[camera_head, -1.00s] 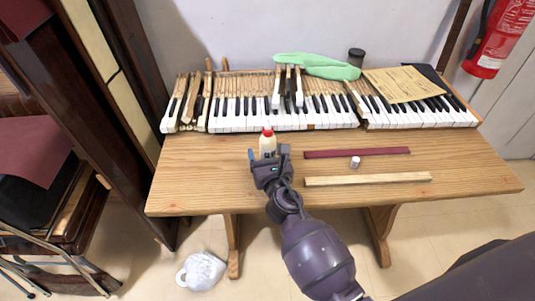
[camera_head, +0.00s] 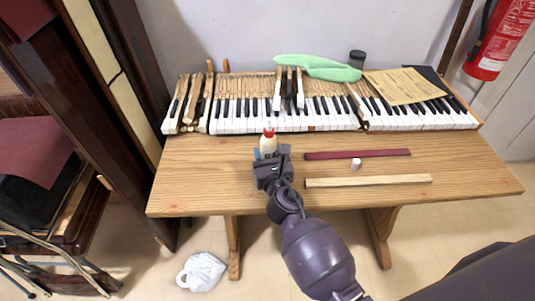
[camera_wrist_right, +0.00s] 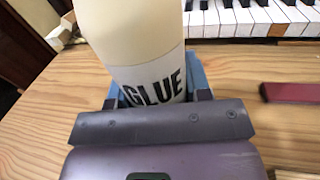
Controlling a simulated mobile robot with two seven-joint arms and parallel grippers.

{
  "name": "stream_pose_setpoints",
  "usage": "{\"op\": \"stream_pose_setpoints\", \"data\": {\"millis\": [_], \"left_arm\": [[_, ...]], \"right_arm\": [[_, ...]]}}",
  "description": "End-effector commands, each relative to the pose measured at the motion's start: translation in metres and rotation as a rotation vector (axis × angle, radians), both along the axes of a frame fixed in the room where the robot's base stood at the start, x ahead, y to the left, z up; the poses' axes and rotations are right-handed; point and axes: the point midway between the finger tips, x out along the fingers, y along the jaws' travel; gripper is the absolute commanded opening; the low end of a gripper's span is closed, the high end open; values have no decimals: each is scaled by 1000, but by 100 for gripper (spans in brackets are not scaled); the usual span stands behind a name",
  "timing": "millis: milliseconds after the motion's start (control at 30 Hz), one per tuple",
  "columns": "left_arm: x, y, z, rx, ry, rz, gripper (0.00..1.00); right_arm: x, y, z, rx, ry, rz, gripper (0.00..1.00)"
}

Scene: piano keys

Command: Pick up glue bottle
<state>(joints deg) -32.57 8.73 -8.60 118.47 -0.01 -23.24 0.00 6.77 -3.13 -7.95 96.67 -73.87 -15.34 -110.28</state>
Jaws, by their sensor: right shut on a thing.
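The glue bottle (camera_head: 268,145) is white with a red tip and stands roughly upright over the wooden table (camera_head: 210,180), in front of the piano keys. In the right wrist view the bottle (camera_wrist_right: 140,50) fills the upper middle, its GLUE label facing the camera and its top cut off. My right gripper (camera_head: 270,156) is shut on the bottle's lower part, with blue finger pads (camera_wrist_right: 197,78) on either side. Whether its base touches the table is hidden by the gripper. My left gripper is not in view.
Piano keys (camera_head: 260,122) line the back of the table, with a green cloth (camera_head: 318,67), a dark jar (camera_head: 356,58) and a paper sheet (camera_head: 405,86) on or behind them.

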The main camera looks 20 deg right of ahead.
Motion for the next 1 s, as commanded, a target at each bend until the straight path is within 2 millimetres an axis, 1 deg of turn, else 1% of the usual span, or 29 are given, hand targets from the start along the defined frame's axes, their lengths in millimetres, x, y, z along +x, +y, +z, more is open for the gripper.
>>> {"op": "stream_pose_setpoints", "data": {"millis": [33, 167, 233, 300, 367, 567, 700, 900, 1000], "left_arm": [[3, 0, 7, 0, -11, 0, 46], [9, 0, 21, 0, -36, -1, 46], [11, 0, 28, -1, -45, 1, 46], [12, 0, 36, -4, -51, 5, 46], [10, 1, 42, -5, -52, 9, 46], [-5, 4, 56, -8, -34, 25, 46], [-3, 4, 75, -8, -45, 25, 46], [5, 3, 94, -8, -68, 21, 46], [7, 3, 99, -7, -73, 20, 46]], "right_arm": [[1, 0, 9, -1, -7, 1, 21], [1, 0, 27, -1, -12, 0, 21], [1, 0, 39, -1, -12, 1, 21], [1, 0, 55, -1, -15, 1, 21], [1, -1, 68, -2, -14, 2, 21], [1, -1, 116, -3, -13, 2, 21], [1, 0, 148, -2, -10, 2, 21], [0, 0, 180, -1, -5, 1, 21], [1, 0, 189, 0, -5, 1, 21]]}}
